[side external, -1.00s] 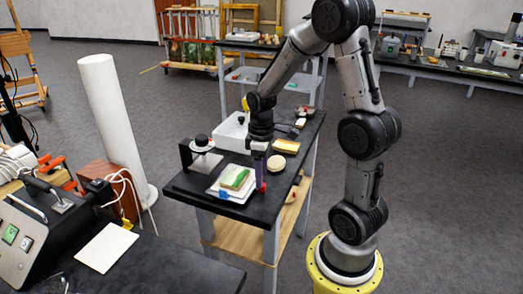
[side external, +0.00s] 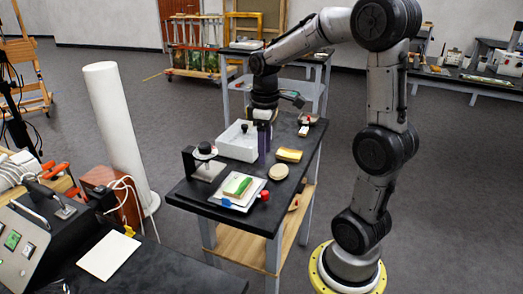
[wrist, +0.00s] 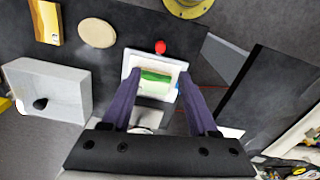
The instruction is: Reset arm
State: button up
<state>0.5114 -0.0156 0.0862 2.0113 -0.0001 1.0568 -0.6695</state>
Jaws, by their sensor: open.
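My gripper (side external: 263,142) is raised over the black work table (side external: 188,193), beside the white tray. In the wrist view my gripper (wrist: 163,88) shows two purple fingers spread apart with nothing held between them. Below and beyond the fingertips a green and white piece (wrist: 156,78) lies on a white board (wrist: 127,61). In the side view the same green piece (side external: 238,186) and board (side external: 250,201) lie near the table's front corner, apart from my gripper.
A white tray (side external: 238,148) with a dark knob inside, a yellow block (side external: 288,155), a round tan disc (side external: 278,172) and a red-capped item (side external: 264,195) stand on the table. A black stand (side external: 204,152) is at left. A white column (side external: 118,130) rises from the floor beyond.

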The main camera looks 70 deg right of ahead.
jog(key=s+a+r+n+t, duration=0.25)
jog(key=a+r, duration=0.35)
jog(key=a, duration=0.3)
jog(key=s+a+f+m+t, duration=0.1)
jog(key=s+a+m+t, duration=0.2)
jog(key=s+a, duration=0.3)
jog(key=shift+s+f+m, duration=0.4)
jog(key=shift+s+m, duration=0.25)
jog(key=shift+s, duration=0.25)
